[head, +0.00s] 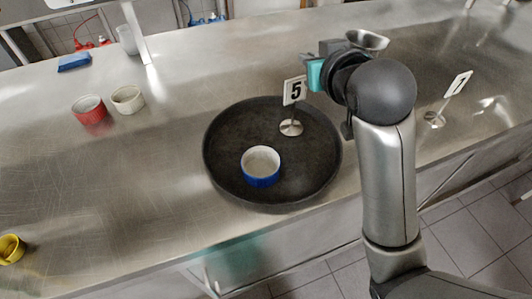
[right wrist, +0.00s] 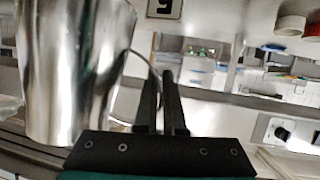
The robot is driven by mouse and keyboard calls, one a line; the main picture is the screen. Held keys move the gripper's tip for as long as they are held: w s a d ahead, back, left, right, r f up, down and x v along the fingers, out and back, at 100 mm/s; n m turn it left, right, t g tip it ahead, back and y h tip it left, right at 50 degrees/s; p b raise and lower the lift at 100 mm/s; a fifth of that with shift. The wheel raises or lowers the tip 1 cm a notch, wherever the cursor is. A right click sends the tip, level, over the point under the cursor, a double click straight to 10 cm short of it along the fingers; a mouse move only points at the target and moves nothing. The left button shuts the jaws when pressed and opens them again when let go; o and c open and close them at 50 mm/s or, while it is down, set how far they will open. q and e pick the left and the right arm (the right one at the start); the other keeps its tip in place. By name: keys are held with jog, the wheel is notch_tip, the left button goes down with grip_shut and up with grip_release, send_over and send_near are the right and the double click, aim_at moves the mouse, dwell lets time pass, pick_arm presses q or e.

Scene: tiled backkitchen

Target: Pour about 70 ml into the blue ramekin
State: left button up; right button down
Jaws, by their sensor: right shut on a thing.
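The blue ramekin (head: 261,179), white inside, stands upright on the front part of a round black tray (head: 225,178); its inside looks empty. My right gripper (right wrist: 163,103) is shut on the thin handle of a shiny metal jug (right wrist: 72,75). In the head view only the jug's flared rim (head: 368,40) shows above my right wrist, up and to the right of the ramekin, beyond the tray's right edge. The jug looks roughly upright, and its contents are hidden. The right fingertips are hidden in the head view. My left gripper is not in view.
A number 5 sign (head: 292,93) stands on the tray behind the ramekin. A number 7 sign (head: 458,84) stands at the right. A red ramekin (head: 90,111) and a cream one (head: 128,100) are at left, a yellow one (head: 12,248) at front left.

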jog(key=s+a+f+n+g+y+p, duration=0.1)
jog(key=s+a+f+n+y+p, duration=0.15)
jog(key=a+f, duration=0.35)
jog(key=s+a+f+n+g+y+p, duration=0.1)
jog(key=s+a+f+n+y+p, duration=0.2)
jog(key=a, duration=0.4)
jog(key=s+a+f+n+g+y+p, duration=0.1)
jog(key=s+a+f+p, duration=0.4)
jog(key=s+a, duration=0.6)
jog(key=shift+s+f+n+g+y+p, duration=0.35)
jog(key=shift+s+f+n+y, duration=0.3)
jog(key=shift+s+y, duration=0.3)
jog(key=shift+s, duration=0.15)
